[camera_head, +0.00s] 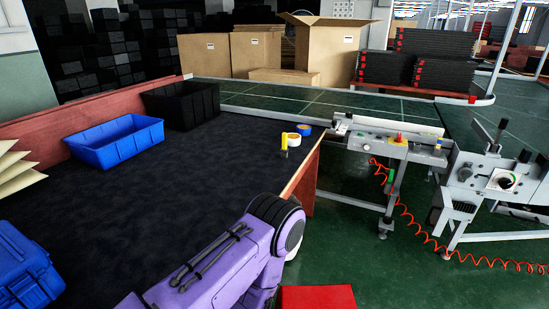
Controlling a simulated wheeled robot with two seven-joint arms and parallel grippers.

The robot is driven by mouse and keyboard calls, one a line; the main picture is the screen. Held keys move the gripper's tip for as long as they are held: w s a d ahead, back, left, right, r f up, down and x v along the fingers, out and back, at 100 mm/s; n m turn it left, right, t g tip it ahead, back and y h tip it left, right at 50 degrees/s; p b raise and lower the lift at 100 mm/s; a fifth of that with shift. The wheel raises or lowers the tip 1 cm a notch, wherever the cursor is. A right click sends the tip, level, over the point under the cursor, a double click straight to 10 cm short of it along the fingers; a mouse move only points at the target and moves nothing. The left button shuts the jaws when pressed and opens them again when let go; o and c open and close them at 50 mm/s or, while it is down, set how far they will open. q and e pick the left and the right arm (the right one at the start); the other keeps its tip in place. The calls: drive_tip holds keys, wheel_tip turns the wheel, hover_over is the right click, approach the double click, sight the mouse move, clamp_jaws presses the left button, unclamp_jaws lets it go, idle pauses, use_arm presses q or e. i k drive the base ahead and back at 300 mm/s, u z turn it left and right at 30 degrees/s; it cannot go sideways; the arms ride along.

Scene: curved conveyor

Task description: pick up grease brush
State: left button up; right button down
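A small upright thing with a yellow top (284,141) and a darker lower part stands on the black table top near its right edge. It may be the grease brush, but it is too small to be sure. A white and yellow tape roll (294,140) is just behind it to the right, and a blue tape roll (305,130) lies a little farther back. One of my purple arms reaches in from the bottom middle, in front of these things. No gripper fingers show, so neither gripper is in view.
A blue bin (117,153) and a black bin (185,123) stand along the table's back left edge. A blue case (24,277) is at the lower left. The middle of the black table top (175,180) is clear. Conveyor machinery (390,146) stands right of the table.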

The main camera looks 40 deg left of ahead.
sight(284, 150)
drive_tip(key=k, duration=0.6)
drive_tip(key=z, duration=1)
drive_tip(key=i, duration=3.7)
drive_tip(key=u, duration=3.3)
